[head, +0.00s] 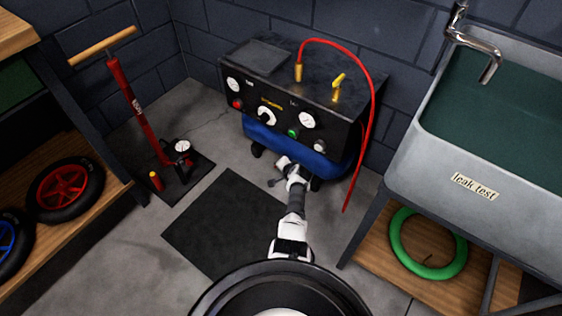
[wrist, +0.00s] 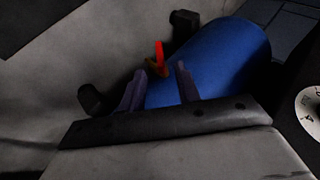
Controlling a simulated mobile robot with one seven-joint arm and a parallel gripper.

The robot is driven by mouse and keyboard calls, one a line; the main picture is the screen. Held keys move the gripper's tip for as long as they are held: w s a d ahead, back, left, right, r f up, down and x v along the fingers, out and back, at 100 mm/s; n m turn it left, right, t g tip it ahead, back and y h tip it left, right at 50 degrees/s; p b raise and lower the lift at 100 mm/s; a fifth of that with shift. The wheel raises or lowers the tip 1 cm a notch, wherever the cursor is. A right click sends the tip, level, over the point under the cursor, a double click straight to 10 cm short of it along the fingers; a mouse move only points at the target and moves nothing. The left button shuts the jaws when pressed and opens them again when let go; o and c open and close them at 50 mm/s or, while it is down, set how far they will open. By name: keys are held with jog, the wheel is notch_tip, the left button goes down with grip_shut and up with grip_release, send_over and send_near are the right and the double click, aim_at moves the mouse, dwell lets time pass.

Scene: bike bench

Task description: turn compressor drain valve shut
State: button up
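The compressor has a black control box (head: 262,107) over a blue tank (head: 300,147). The tank also shows in the wrist view (wrist: 225,58). The drain valve, with a brass body (wrist: 156,68) and a red lever (wrist: 159,50), shows at the tank's edge in the wrist view. The lever points up in that picture. My gripper (wrist: 160,72) is open, its two dark fingers apart with the valve seen between and just beyond their tips. I cannot tell whether they touch it. In the head view my gripper (head: 283,172) is low in front of the tank, and the valve is hidden there.
A red hose (head: 372,85) arcs from the compressor top and hangs at its right. A red floor pump (head: 135,105) stands left. A grey sink (head: 470,165) is on the right, with a green tyre (head: 402,250) below. A dark mat (head: 225,225) lies on the floor.

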jog(key=shift+p+v, duration=2.65)
jog(key=shift+v, duration=0.35)
jog(key=shift+c, duration=0.2)
